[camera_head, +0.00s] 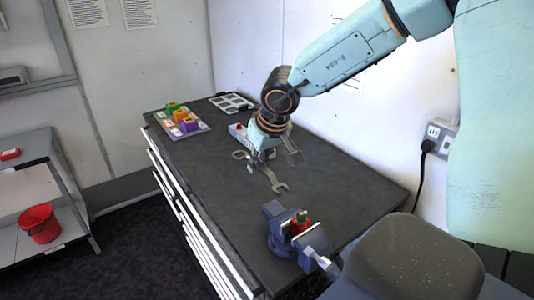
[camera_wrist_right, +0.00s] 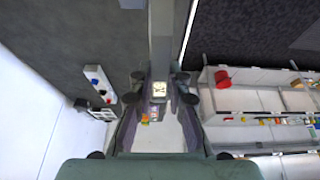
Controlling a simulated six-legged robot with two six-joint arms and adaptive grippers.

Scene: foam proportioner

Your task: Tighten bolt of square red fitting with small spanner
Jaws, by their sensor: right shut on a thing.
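My right gripper (camera_head: 262,158) is low over the dark workbench, shut on a grey spanner (camera_head: 271,179). The spanner's open jaw end points towards the vise; its other part is hidden by the gripper. A grey curved end, perhaps of a spanner, shows just left of the gripper; I cannot tell if it is the same tool. In the wrist view the right gripper (camera_wrist_right: 159,85) has a grey bar running up between its fingers. A red fitting (camera_head: 300,223) sits in the blue vise (camera_head: 281,240) at the bench's near end. Its bolt is too small to make out. My left gripper is out of view.
A tray with coloured blocks (camera_head: 181,122) and a pale frame (camera_head: 231,102) lie at the bench's far end. A wall with a socket (camera_head: 440,137) borders the right side. A shelf (camera_head: 62,205) with a red bucket (camera_head: 39,223) stands at left. The bench's left part is clear.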

